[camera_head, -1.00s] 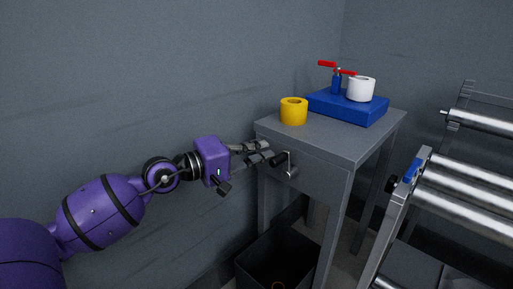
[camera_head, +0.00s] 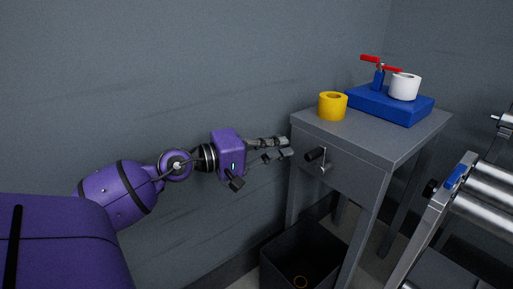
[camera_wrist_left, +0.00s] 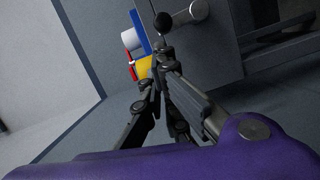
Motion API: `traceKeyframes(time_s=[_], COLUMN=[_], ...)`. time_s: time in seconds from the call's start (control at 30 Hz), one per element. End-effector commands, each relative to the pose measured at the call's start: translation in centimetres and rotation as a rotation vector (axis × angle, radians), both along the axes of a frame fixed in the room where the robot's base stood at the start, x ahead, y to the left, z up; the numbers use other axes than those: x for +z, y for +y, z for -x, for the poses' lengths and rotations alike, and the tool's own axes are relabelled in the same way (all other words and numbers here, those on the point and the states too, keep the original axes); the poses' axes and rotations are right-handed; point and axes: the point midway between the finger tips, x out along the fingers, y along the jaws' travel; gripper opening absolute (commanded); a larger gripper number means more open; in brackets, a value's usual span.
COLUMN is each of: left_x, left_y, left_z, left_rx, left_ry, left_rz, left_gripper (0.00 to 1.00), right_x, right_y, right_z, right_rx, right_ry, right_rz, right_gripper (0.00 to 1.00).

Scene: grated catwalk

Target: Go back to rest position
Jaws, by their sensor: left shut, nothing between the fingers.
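My left gripper (camera_head: 286,147) is in the head view, left of the grey cabinet (camera_head: 352,137) and apart from its black-knobbed handle (camera_head: 318,156). Its fingers point right toward the cabinet. In the left wrist view the fingers (camera_wrist_left: 160,62) come together with nothing held. The handle's black knob (camera_wrist_left: 162,21) shows beyond the fingertips there. My right gripper is not in view.
On the cabinet are a yellow roll (camera_head: 332,107) and a blue box (camera_head: 372,105) bearing a white roll (camera_head: 405,88) and a red-handled valve (camera_head: 378,75). A black bin (camera_head: 290,262) stands below. A roller conveyor (camera_head: 480,190) is at right. Wall behind the arm is clear.

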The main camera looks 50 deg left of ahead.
Motion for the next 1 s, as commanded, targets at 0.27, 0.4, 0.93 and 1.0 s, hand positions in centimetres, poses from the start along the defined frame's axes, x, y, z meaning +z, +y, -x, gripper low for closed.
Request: traceKeyframes(time_s=[0.27, 0.4, 0.93, 1.0], left_x=[0.2, 0.2, 1.5, 2.3], left_y=[1.8, 2.2, 2.9, 3.1], left_z=[5.3, 6.5, 6.7, 6.5], left_rx=[0.002, 0.001, 0.029, 0.037], left_ry=[0.001, 0.001, 0.036, 0.06], left_rz=[0.002, 0.0, 0.271, 0.516], left_gripper=[0.0, 0.0, 0.0, 0.0], right_x=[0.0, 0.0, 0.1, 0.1], right_y=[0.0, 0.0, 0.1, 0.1], right_z=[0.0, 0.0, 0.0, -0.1], right_rx=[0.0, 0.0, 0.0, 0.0], right_ry=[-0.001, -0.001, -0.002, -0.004], right_rz=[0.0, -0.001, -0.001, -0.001], right_gripper=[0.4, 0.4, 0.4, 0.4])
